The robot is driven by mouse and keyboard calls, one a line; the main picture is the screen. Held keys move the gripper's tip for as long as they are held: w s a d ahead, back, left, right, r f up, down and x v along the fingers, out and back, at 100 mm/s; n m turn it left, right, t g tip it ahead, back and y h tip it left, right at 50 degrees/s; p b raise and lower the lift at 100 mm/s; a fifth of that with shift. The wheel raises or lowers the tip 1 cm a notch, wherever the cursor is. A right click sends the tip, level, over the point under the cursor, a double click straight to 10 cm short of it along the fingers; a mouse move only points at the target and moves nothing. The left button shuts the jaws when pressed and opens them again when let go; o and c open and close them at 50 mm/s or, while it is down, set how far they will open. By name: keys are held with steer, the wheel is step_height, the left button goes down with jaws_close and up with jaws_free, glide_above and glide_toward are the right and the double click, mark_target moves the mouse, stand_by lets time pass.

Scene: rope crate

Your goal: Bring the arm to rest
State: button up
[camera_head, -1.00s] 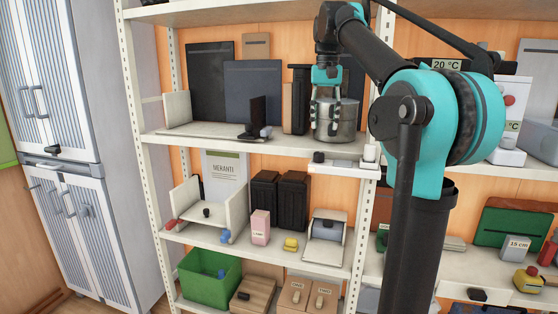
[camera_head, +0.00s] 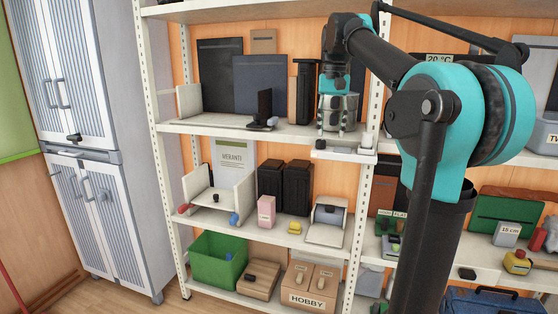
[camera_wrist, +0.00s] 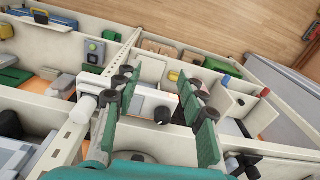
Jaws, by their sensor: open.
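My gripper (camera_head: 338,128) hangs fingers down from my black and teal arm, at the front of the upper shelf. In the wrist view its two green-padded fingers (camera_wrist: 157,82) are wide apart, with nothing gripped between them. A metal pot (camera_head: 348,104) stands on the upper shelf right at the gripper, partly hidden by the fingers in the head view. I cannot tell whether the fingers touch it.
The upper shelf (camera_head: 220,132) also holds dark panels (camera_head: 262,85) and a black upright box (camera_head: 303,92). A shelf post (camera_head: 361,215) stands close to my arm. A green crate (camera_head: 203,274) sits low; the floor is clear at left.

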steer(key=s+d+f+n+t, duration=0.1)
steer(key=s+f, duration=0.2)
steer(key=f, duration=0.9)
steer(key=s+d+f+t, duration=0.1)
steer(key=s+f, duration=0.3)
steer(key=f, duration=0.8)
steer(key=s+d+f+n+t, duration=0.1)
steer(key=s+f, duration=1.4)
steer(key=f, duration=0.3)
steer(key=shift+s+d+f+n+t, duration=0.3)
steer(key=shift+s+f+t, duration=0.05)
steer(key=shift+f+t, duration=0.05)
